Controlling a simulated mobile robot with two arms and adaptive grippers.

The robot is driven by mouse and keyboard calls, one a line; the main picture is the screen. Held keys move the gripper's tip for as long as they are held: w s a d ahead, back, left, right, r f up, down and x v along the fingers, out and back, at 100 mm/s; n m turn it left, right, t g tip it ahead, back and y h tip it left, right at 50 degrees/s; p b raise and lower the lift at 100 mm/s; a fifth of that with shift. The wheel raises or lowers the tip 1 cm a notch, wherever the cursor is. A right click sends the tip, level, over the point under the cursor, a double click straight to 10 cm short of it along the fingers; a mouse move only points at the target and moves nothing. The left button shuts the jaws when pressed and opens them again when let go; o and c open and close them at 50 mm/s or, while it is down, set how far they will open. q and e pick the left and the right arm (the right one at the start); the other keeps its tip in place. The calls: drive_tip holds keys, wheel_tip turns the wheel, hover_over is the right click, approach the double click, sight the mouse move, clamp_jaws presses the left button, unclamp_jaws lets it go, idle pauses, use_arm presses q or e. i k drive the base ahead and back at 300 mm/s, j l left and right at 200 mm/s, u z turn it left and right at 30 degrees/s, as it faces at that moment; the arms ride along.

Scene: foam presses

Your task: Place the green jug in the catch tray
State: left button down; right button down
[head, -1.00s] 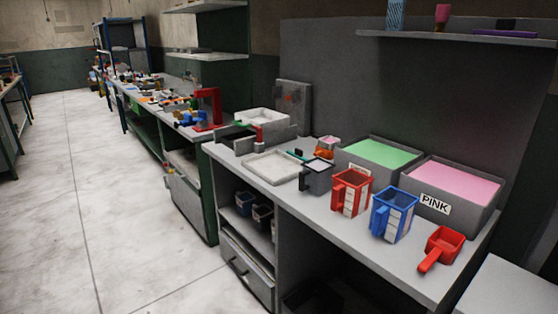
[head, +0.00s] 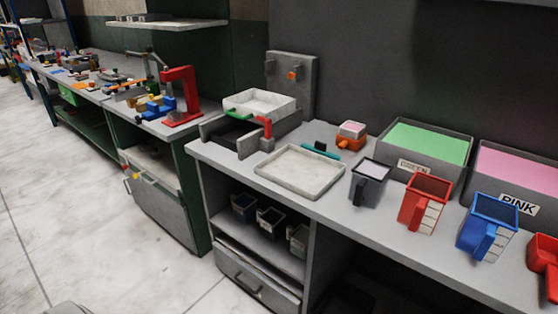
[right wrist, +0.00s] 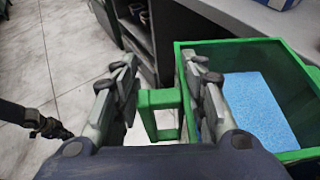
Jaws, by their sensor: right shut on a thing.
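My right gripper (right wrist: 165,88) is shut on the handle of the green jug (right wrist: 185,60) in the right wrist view, with a finger on either side of the handle. The jug is an open green box with blue speckled granules (right wrist: 255,105) inside. It is held off the bench, over the floor side. Neither the jug nor my grippers show in the head view. A shallow pale tray (head: 263,172) lies empty on the bench in the head view, in front of the press; it looks like the catch tray.
The press (head: 292,85) with a raised pale pan (head: 232,108) stands behind the tray. A dark grey jug (head: 372,181), a red jug (head: 421,207) and a blue jug (head: 487,228) stand to its right. Green (head: 453,145) and pink (head: 528,165) bins stand behind them.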

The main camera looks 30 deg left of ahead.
sight(300, 172)
drive_tip(key=j+z, duration=0.15)
drive_tip(key=j, duration=2.1)
